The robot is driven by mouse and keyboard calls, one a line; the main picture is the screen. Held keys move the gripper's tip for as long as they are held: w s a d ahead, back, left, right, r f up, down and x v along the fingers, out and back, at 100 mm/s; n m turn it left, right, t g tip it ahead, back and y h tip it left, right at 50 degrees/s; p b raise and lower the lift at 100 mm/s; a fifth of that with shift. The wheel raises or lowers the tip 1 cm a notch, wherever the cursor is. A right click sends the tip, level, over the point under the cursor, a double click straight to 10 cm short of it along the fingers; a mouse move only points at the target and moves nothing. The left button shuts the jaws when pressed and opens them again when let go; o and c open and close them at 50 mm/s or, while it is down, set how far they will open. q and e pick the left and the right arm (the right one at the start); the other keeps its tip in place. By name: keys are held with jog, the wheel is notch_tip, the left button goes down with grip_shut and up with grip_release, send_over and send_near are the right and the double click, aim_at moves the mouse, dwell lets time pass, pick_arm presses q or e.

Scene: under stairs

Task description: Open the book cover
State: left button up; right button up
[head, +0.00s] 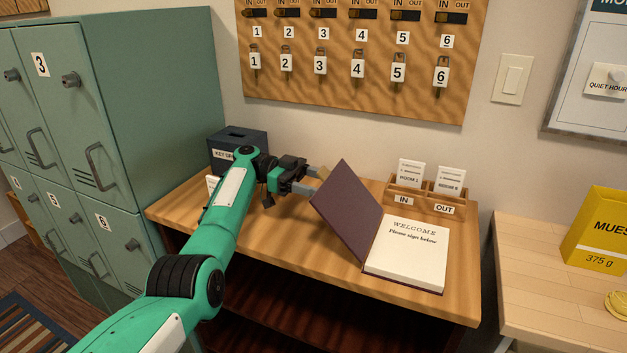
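The book lies on the wooden desk with its dark purple cover (348,210) raised and tilted up toward the left. Its white page (407,254) is exposed on the right and reads "WELCOME, Please sign below". My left gripper (315,181) is at the left, outer side of the cover, close to its upper left edge. Its two fingers look apart, with nothing seen between them. The cover partly hides the fingertips, so I cannot tell whether they touch it. My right gripper is not in view.
A wooden IN/OUT card holder (428,198) stands behind the book. A dark key box (238,148) stands at the desk's back left, beside green lockers (120,130). A light table with a yellow box (598,232) is at the right. The desk's front left is clear.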

pick_arm(q)
jog(key=shift+w+a+r, duration=0.15)
jog(key=shift+a+r, duration=0.1)
jog(key=shift+a, duration=0.05)
notch_tip(320, 180, up, 20)
jog(key=b, duration=0.1)
jog(key=shift+d+f+b, duration=0.2)
jog(key=shift+d+b, duration=0.1)
jog(key=shift+b, duration=0.05)
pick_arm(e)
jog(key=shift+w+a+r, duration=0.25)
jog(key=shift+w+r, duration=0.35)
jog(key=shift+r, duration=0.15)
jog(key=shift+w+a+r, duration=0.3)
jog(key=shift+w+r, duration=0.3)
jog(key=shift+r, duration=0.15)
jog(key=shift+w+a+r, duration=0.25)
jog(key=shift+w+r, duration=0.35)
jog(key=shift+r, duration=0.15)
